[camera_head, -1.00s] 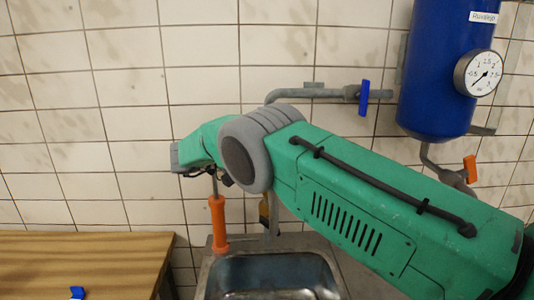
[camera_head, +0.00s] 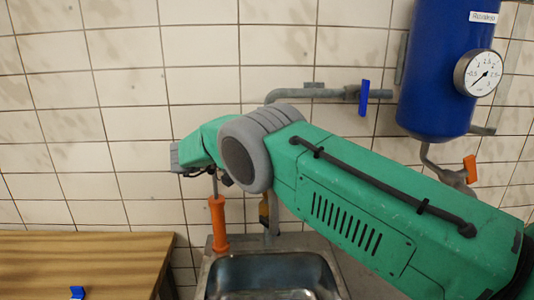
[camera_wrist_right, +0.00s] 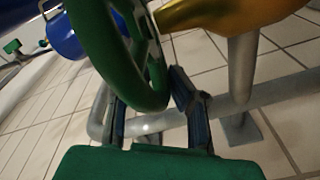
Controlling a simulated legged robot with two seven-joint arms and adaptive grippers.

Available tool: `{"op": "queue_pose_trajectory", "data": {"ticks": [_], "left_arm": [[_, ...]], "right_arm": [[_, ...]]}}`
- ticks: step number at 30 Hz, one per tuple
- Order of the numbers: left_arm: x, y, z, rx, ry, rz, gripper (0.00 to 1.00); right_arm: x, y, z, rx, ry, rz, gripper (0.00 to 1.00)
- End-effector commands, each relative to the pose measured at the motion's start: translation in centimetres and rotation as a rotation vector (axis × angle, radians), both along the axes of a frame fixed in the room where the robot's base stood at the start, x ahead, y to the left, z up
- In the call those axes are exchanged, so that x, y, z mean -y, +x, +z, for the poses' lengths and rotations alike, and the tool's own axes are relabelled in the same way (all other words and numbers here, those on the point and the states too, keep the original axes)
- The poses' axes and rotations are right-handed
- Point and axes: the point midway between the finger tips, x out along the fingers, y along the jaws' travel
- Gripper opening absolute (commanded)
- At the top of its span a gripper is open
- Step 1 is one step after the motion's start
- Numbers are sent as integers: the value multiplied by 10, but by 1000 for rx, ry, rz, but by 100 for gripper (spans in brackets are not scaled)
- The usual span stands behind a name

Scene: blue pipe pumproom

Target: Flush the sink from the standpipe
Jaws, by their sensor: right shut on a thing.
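The metal sink (camera_head: 335,262) is at the bottom centre of the head view. A grey upright pipe (camera_head: 273,222) stands behind it, with a small yellow-brown part (camera_head: 264,210) beside it, mostly hidden by my right arm. My right gripper (camera_wrist_right: 150,108) shows in the wrist view, shut on a green handwheel (camera_wrist_right: 100,45) whose rim passes between its fingers. A brass-coloured body (camera_wrist_right: 235,12) is just beyond the wheel. The head view does not show the fingertips clearly. Whether water runs is not visible. My left gripper is not in view.
A blue lever (camera_head: 363,98) sits on a grey wall pipe (camera_head: 320,92). A blue tank (camera_head: 432,75) with a gauge (camera_head: 478,73) and an orange-handled valve (camera_head: 470,169) is right. A wooden table (camera_head: 110,255) is left.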

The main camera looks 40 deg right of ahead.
Motion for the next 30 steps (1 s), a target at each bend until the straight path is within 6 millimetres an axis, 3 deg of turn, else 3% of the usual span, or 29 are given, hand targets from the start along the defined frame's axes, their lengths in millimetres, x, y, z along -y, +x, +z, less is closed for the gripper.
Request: {"op": "queue_pose_trajectory", "data": {"ticks": [2, 3, 5, 17, 30], "left_arm": [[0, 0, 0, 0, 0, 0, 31], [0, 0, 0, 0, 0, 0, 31], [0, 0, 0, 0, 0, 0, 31], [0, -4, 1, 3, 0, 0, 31], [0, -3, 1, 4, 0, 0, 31]], "right_arm": [[1, 0, -4, -5, 6, 1, 0], [1, 0, -4, -5, 6, 1, 17], [1, 0, -4, -5, 6, 0, 36], [-1, -1, 7, 2, 0, 1, 36], [0, 2, 83, 1, 1, 0, 36]]}}
